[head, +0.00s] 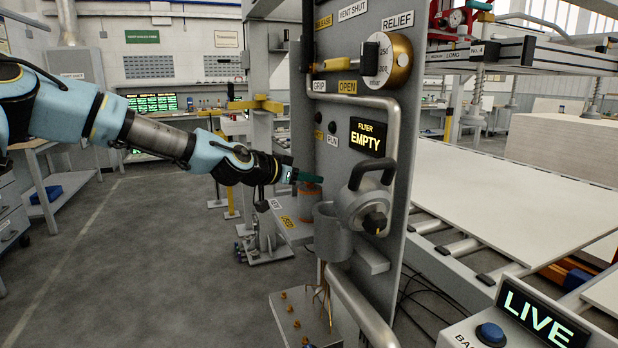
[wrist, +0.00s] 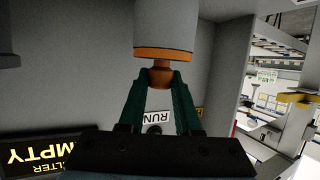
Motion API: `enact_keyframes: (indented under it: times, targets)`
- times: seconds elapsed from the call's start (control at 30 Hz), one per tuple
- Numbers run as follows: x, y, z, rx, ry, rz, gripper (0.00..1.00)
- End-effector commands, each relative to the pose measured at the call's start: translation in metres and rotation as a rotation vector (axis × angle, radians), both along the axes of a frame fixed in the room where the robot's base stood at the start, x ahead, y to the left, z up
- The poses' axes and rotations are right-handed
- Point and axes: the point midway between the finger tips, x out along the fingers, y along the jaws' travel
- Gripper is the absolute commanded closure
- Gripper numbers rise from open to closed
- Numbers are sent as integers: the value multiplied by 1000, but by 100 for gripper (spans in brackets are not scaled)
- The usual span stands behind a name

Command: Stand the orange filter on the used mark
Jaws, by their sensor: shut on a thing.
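The orange filter (head: 311,204) shows in the head view just under my gripper, partly behind the panel's fittings. In the wrist view the filter (wrist: 165,30) is a pale cylinder with an orange band and an orange knob. My gripper (head: 311,177) has its green fingers shut on that knob, as the wrist view also shows (wrist: 161,80). The filter looks upright, over or on a small grey shelf (head: 303,237). A yellow label (head: 287,221), probably the used mark's, is on this shelf's front. I cannot tell whether the filter's base touches the shelf.
A grey cup-shaped housing (head: 331,232) stands right of the filter, beside a round cover with a dark handle (head: 371,173). The panel display reads "FILTER EMPTY" (head: 368,137). A pipe (head: 393,125) runs down the panel. Open floor (head: 150,260) lies to the left.

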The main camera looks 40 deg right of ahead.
Motion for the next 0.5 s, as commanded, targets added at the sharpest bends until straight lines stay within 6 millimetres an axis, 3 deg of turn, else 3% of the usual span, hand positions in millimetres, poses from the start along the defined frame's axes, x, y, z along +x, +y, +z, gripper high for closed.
enact_keyframes:
  times: [0.03, 0.07, 0.1, 0.33, 0.5]
  targets:
    - [0, 0, -2, -1, 0, 1, 100]
    - [0, 0, -3, 0, 0, 0, 66]
    - [0, 0, -2, 0, 0, 0, 62]
    - [0, 0, -2, 0, 0, 0, 37]
    - [0, 0, -1, 0, 0, 0, 37]
